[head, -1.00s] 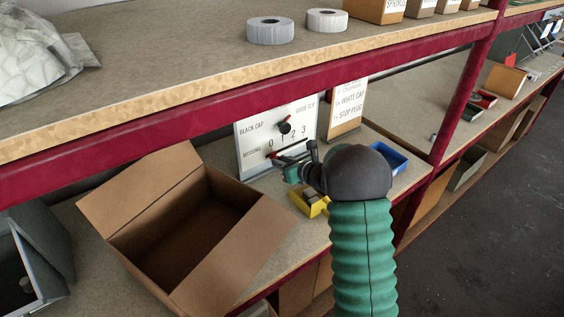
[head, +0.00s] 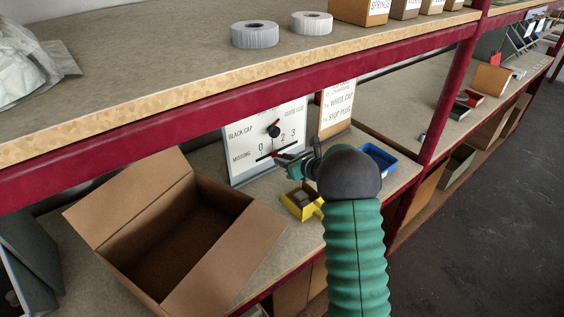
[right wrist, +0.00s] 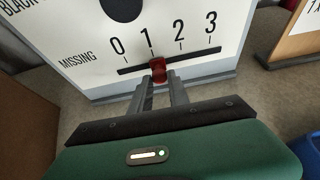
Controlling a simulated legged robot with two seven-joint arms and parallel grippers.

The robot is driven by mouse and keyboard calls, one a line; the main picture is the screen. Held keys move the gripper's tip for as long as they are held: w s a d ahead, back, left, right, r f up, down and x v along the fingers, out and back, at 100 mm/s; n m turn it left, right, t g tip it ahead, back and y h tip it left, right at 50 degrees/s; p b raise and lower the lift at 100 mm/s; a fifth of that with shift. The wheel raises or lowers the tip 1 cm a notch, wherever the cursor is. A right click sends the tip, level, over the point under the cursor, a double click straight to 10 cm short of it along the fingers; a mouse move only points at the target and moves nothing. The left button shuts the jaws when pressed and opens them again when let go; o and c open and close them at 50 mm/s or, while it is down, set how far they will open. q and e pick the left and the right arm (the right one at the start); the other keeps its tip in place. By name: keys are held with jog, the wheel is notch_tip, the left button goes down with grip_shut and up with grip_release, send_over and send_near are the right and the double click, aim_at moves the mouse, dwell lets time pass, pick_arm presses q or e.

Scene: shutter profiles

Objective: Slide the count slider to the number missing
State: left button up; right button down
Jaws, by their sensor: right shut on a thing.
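The white count board (head: 240,166) stands upright on the lower shelf, with the row 0, 1, 2, 3 beside the word MISSING. A dark slot (right wrist: 198,54) runs under the numbers. The red count slider (right wrist: 158,68) sits in it, near the 1 and perhaps slightly to its right. My right gripper (right wrist: 161,80) is shut on the slider, one grey finger on each side. In the head view my right gripper (head: 287,158) is at the board's lower right, and my wrist hides part of the board. My left gripper is not in view.
An open cardboard box (head: 235,240) stands left of my right arm. A yellow bin (head: 296,207) and a blue bin (head: 378,158) stand near my wrist. A white-cap sign (head: 334,110) stands right of the board. The red shelf beam (head: 180,122) runs above.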

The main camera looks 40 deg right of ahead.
jog(key=c, duration=1.5)
grip_release()
jog(key=shift+w+a+r, duration=0.1)
jog(key=shift+r, duration=0.15)
jog(key=shift+o, duration=1.1)
jog(key=shift+a, duration=0.2)
jog(key=shift+s, duration=0.2)
jog(key=v, duration=1.6)
jog(key=shift+s+p, duration=0.25)
jog(key=shift+p, duration=0.05)
jog(key=shift+f, duration=0.1)
